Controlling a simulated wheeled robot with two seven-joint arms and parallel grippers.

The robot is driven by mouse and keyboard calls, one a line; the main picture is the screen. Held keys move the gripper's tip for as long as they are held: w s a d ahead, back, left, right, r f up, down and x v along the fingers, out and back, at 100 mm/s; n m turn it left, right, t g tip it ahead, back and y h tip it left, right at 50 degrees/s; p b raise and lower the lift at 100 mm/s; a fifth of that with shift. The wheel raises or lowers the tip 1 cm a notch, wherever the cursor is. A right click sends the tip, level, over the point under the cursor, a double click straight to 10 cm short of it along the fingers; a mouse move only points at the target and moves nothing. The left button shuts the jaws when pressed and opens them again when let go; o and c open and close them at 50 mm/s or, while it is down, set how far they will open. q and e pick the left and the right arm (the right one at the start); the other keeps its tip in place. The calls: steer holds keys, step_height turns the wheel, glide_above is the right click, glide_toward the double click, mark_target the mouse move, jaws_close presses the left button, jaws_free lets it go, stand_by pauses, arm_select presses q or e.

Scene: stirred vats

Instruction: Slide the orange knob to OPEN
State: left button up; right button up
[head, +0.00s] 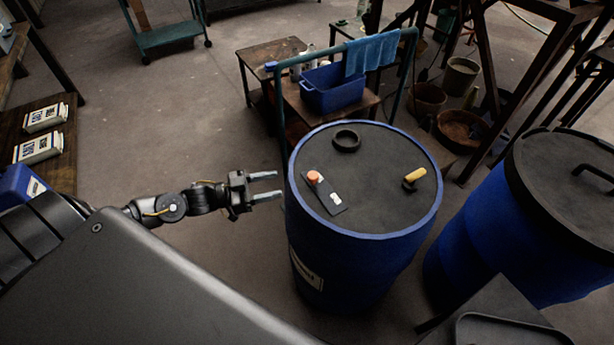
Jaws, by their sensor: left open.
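The orange knob (314,176) stands at the far end of a dark slide plate (326,197) on the top of a blue vat (364,212). A small white label (335,198) shows near the plate's other end; its writing is too small to read. My left gripper (281,186) is open and empty, just left of the vat's rim. Its two fingers point right toward the knob, with a gap between them and the knob. My right gripper is not in view.
A black ring (346,140) and a yellow-handled fitting (414,176) are also on the vat top. A second lidded blue vat (478,262) stands to the right. Behind are a cart with a blue bin (332,90) and a blue towel (371,54). Floor left of the vat is clear.

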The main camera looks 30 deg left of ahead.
mark_target(308, 176)
arm_select(q)
steer(key=p+x, duration=0.2)
steer(key=x, duration=0.9)
steer(key=shift+a+f, duration=0.1)
steer(key=shift+f, duration=0.05)
